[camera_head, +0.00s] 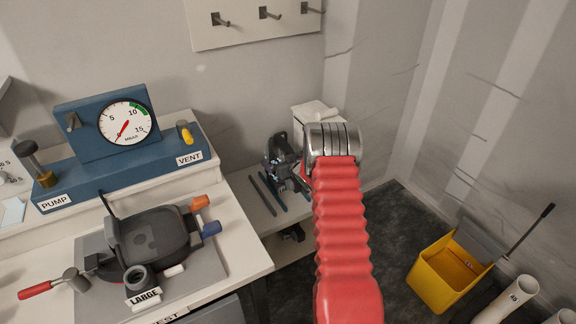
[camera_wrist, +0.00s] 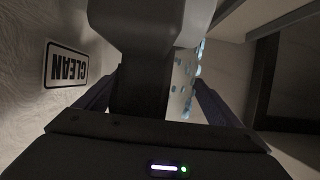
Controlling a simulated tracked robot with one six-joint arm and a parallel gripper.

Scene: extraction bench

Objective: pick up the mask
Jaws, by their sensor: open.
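A dark piece with small blue spots (camera_head: 280,150), which looks like the mask, is on the low pale shelf, left of my arm's silver wrist joint. Its outline is unclear there and partly mixed with dark parts. In the wrist view, my gripper (camera_wrist: 160,92) is open, with one dark finger on each side of a grey body with a dark band and blue spots (camera_wrist: 150,25). This looks like the same thing, close up between the fingers. I cannot tell whether the fingers touch it. In the head view my arm hides most of the gripper.
A sign reading CLEAN (camera_wrist: 66,65) shows upside down in the wrist view. The bench at left holds a blue gauge unit (camera_head: 85,170) and a dark grey fixture (camera_head: 150,235) labelled LARGE. A yellow bucket (camera_head: 440,280) stands at right on dark floor.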

